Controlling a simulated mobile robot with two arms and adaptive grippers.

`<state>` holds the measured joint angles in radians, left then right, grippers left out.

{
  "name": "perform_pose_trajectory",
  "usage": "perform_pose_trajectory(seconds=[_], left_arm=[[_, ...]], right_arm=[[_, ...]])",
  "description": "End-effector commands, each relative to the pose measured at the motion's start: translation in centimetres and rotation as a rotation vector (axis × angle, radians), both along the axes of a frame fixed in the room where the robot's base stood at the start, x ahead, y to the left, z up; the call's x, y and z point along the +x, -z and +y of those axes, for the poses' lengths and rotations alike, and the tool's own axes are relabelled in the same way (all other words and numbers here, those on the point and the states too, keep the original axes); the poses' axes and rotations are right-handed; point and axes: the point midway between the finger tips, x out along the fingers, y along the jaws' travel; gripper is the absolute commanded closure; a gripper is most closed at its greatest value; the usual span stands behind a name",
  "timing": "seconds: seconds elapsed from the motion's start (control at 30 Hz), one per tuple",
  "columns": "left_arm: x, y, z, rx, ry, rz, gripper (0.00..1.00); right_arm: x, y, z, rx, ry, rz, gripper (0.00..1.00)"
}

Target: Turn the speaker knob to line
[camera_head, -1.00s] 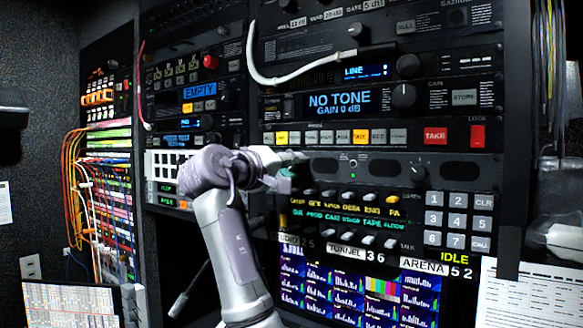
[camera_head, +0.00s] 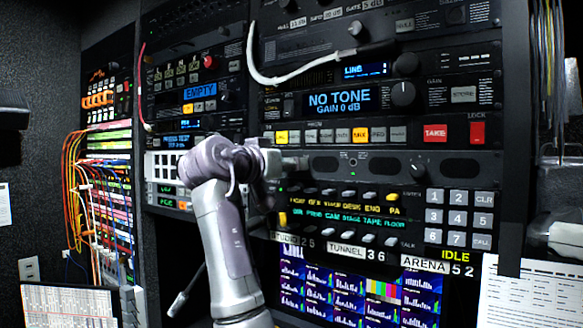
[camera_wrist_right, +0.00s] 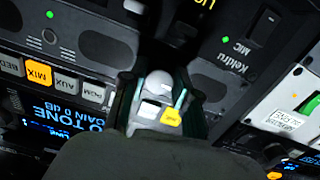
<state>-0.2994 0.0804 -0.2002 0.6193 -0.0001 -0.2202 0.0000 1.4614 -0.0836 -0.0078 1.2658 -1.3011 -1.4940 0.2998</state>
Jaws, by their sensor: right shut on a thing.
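The dark speaker panel (camera_head: 440,167) runs across the rack below the row of lit keys. My right gripper (camera_head: 296,163) is at the panel's left end, in front of the rack. In the right wrist view, my right gripper (camera_wrist_right: 158,102) is shut on a small pale rounded knob (camera_wrist_right: 158,82) between its fingers. The gripper hides this knob in the head view. I cannot read its pointer or the marks around it. My left gripper is not in view.
A row of keys (camera_head: 360,135), some lit yellow, sits just above the gripper. Toggles (camera_head: 350,195) and a number keypad (camera_head: 459,217) sit below. A white cable (camera_head: 290,82) loops in front of the upper units. Coloured cables (camera_head: 75,190) hang at left.

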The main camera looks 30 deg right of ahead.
Motion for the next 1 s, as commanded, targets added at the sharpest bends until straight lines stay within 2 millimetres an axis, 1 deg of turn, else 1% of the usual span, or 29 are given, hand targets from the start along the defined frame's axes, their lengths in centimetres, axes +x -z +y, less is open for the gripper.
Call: perform_pose_trajectory(seconds=[1.0], left_arm=[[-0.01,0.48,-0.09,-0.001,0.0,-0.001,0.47]], right_arm=[[0.02,0.03,0.06,0.37,0.001,-0.889,1.0]])
